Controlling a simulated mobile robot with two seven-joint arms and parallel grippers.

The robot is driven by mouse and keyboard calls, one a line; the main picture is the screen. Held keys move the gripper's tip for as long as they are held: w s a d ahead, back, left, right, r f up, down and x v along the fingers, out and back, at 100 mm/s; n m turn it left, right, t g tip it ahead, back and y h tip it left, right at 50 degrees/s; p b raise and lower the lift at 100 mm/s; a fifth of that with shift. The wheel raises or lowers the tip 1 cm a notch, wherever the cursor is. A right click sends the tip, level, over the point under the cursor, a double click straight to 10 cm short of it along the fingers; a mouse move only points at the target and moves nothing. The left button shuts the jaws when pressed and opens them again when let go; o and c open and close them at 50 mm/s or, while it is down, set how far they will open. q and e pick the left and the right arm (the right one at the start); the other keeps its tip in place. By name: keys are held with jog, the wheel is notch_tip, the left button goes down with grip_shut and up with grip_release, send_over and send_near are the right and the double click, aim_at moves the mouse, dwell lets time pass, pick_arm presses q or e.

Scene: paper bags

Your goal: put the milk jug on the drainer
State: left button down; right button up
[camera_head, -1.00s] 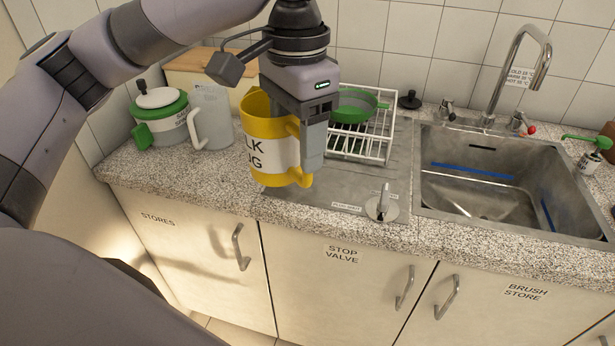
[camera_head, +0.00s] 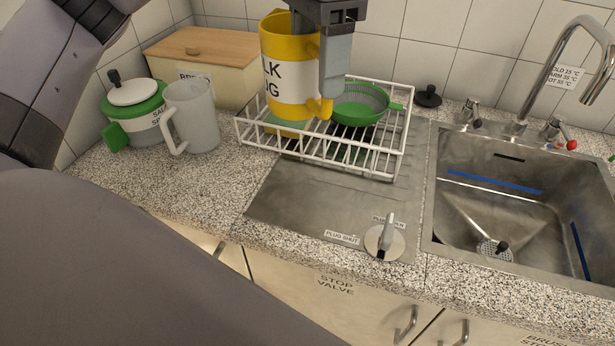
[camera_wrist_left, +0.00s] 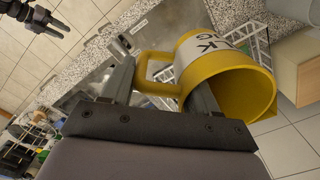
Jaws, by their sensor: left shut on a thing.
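The milk jug (camera_head: 288,95) is yellow with a white label and hangs upright in the head view. My left gripper (camera_head: 335,75) is shut on its handle side; the wrist view also shows the jug (camera_wrist_left: 225,75) between or against the fingers. The jug appears over the left part of a white wire rack (camera_head: 345,163). I cannot tell whether its base touches anything. The rack stands on the steel drainer (camera_head: 310,205) left of the sink. A dark gripper, apparently my right one (camera_wrist_left: 35,18), shows small at the wrist view's corner; its jaw state is unclear.
A green colander (camera_head: 360,105) sits in the rack, right of the jug. A pale jug (camera_head: 195,118) and a green-white pot (camera_head: 138,110) stand left. A bread bin (camera_head: 205,65) is behind. The sink (camera_head: 510,200) and plug lever (camera_head: 385,238) are right and front.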

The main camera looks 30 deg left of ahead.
aim_at(316, 107)
pick_arm(q)
jog(key=shift+f, duration=0.35)
notch_tip(316, 107, down, 7)
jog(key=b, duration=0.2)
jog(key=shift+s+f+b, duration=0.15)
jog(key=shift+f+b, duration=0.05)
jog(key=shift+b, duration=0.15)
notch_tip(316, 107, down, 12)
jog(key=shift+r+b, duration=0.1)
jog(key=shift+b, duration=0.3)
jog(key=shift+c, duration=1.4)
grip_release()
